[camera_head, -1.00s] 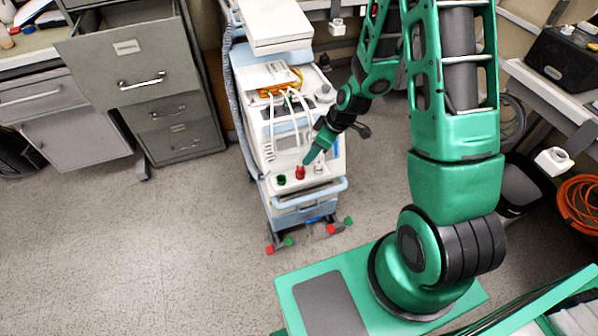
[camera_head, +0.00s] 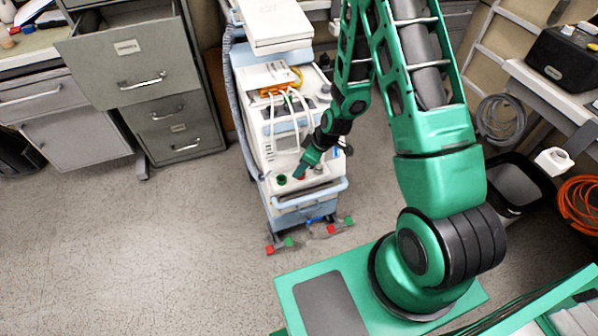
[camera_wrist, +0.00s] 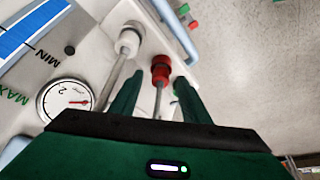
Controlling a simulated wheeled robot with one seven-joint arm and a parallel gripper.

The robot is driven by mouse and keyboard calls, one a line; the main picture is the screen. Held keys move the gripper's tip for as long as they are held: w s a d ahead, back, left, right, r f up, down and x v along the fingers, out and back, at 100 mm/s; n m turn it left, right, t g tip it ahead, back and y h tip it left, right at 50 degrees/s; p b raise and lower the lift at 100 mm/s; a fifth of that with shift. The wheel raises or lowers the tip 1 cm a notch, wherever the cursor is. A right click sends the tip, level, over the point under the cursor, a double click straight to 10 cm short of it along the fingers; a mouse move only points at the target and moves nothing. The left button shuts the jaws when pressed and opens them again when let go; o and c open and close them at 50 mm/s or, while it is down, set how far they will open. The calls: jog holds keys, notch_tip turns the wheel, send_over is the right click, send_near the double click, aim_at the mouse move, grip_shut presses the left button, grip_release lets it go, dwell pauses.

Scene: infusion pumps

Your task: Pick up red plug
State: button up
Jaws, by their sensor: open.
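The red plug (camera_wrist: 161,70) stands on the front ledge of the medical cart (camera_head: 330,187). In the wrist view it shows between my two open fingers, near the tips, with a grey stem below its red head. I cannot tell whether either finger touches it. In the head view my gripper (camera_head: 299,174) points down at the ledge and hides most of the red plug. My gripper (camera_wrist: 158,78) is open and holds nothing.
A white plug (camera_wrist: 130,38) stands close beside the red one, and a round gauge (camera_wrist: 67,100) lies left of them. A green plug (camera_head: 282,180) is on the ledge's left. White hoses (camera_head: 284,115) hang behind. The floor left of the cart is clear.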

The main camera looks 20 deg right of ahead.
grip_shut()
jog(key=shift+r, duration=0.15)
jog(key=shift+r, duration=0.55)
jog(key=r, duration=0.3)
jog(key=shift+a+r, duration=0.15)
jog(key=shift+a, duration=0.2)
jog(key=s+a+r, duration=0.3)
jog(key=a+r, duration=0.3)
jog(key=a, duration=0.4)
jog(key=shift+a+r, duration=0.2)
jog(key=shift+a, duration=0.1)
